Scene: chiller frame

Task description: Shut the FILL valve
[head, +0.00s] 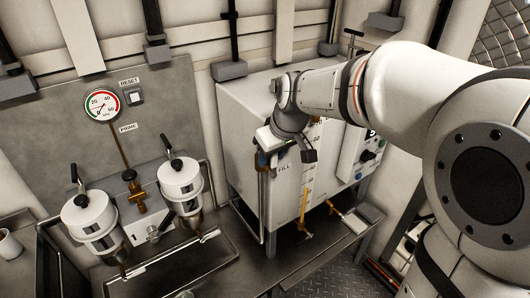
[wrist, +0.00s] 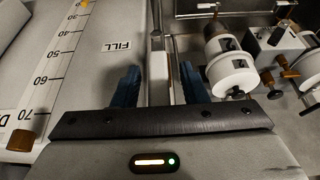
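The FILL label (head: 283,168) is on the front of the white tank (head: 240,115) in the head view; it also shows in the wrist view (wrist: 122,47). My gripper (head: 268,155) is in front of the tank's left part, close to the label and above a vertical pipe (head: 263,205). In the wrist view my gripper (wrist: 160,88) has its two blue fingers apart. A pale upright piece (wrist: 158,72) shows between them, with no clear contact. I cannot tell whether it is the FILL valve's handle; my gripper hides that spot in the head view.
A scale strip (wrist: 45,65) runs down the tank front. A brass tap (head: 304,225) is below it. Left are two white canisters (head: 92,218) with black levers, a brass valve (head: 134,190) and a pressure gauge (head: 102,105). A drip tray (head: 170,272) lies in front.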

